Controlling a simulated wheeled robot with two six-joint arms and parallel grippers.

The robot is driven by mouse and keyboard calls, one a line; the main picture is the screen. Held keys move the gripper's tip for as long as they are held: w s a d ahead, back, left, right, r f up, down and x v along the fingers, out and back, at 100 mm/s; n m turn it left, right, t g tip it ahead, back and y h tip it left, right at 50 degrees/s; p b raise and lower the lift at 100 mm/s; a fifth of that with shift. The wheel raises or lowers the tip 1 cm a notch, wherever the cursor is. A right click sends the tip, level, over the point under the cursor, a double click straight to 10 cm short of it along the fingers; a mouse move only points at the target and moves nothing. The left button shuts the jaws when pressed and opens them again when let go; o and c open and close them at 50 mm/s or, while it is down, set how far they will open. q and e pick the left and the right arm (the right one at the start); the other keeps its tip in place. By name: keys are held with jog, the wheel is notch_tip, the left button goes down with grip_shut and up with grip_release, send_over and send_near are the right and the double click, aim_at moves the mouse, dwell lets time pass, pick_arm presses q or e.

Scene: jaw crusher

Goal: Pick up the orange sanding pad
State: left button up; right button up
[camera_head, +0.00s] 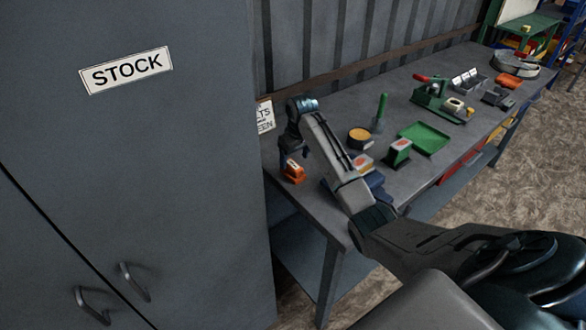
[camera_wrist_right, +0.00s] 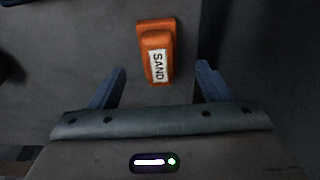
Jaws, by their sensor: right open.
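The orange sanding pad (camera_head: 294,172) sits on the near left end of the grey workbench, close to the cabinet. In the right wrist view the orange sanding pad (camera_wrist_right: 155,50) carries a white label reading "SAND" and lies just beyond the fingertips, between their lines. My right gripper (camera_head: 291,152) is above and beside the pad, pointing down. In the right wrist view my right gripper (camera_wrist_right: 162,78) has its two blue fingers wide apart with nothing between them. The left gripper is not in view.
A grey STOCK cabinet (camera_head: 140,190) stands at the left, close to the pad. The grey workbench (camera_head: 345,110) also holds a green tray (camera_head: 424,138), a round orange-topped tin (camera_head: 359,138), a green-handled tool (camera_head: 380,112) and a green block (camera_head: 398,153).

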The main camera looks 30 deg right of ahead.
aim_at(293, 164)
jog(key=shift+w+f, duration=0.15)
jog(key=shift+f, duration=0.25)
jog(key=f+p, duration=0.1)
jog(key=f, duration=0.1)
jog(key=w+f+p, duration=0.1)
jog(key=f, duration=0.1)
jog(key=shift+f, duration=0.4)
jog(key=c, duration=1.1)
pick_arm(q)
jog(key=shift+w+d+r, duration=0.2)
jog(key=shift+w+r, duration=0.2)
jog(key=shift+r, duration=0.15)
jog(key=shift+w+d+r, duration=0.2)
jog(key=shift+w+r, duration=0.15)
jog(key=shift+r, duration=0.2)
